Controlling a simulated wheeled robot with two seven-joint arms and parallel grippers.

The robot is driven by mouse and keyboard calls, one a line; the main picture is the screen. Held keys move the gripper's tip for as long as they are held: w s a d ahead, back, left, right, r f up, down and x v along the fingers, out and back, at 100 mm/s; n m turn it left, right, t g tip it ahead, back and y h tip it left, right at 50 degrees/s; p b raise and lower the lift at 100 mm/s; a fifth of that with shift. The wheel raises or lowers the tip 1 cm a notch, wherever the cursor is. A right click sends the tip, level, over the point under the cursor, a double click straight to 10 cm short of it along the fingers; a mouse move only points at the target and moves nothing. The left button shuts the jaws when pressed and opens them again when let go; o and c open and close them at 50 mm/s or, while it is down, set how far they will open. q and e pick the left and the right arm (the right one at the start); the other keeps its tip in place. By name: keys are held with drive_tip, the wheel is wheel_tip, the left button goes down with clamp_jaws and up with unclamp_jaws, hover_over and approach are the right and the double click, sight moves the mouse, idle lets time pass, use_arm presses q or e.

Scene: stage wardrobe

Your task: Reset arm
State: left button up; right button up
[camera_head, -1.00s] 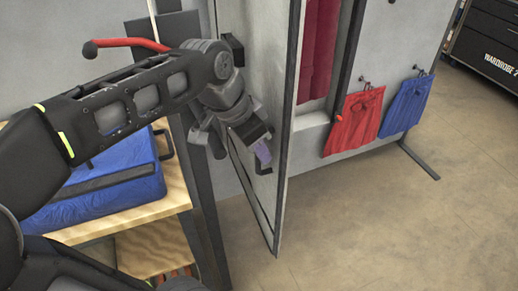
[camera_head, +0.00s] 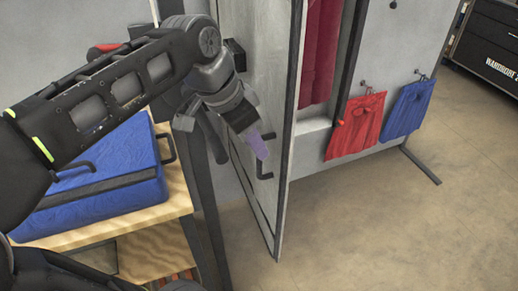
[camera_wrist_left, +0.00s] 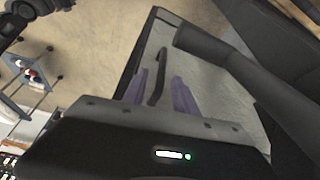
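My left arm comes in from the left in the head view. Its gripper (camera_head: 258,146) is in front of the open wardrobe door (camera_head: 262,60), close to the black door handle (camera_head: 266,170). In the left wrist view the two purple fingers (camera_wrist_left: 160,88) stand apart, and the dark handle (camera_wrist_left: 157,80) shows in the gap between them. I cannot tell whether they touch it; they are not closed on it. My right gripper is not in view.
A blue case (camera_head: 100,180) lies on a wooden shelf (camera_head: 150,222) at left. Red shorts (camera_head: 355,127) and blue shorts (camera_head: 407,108) hang on hooks at right. A dark cabinet (camera_head: 490,40) stands at the far right. The floor (camera_head: 380,230) at lower right is clear.

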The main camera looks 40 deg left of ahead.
use_arm(q)
drive_tip(key=v, duration=0.2)
drive_tip(key=shift+s+r, duration=0.15)
drive_tip(key=shift+r, duration=0.15)
idle(0.4)
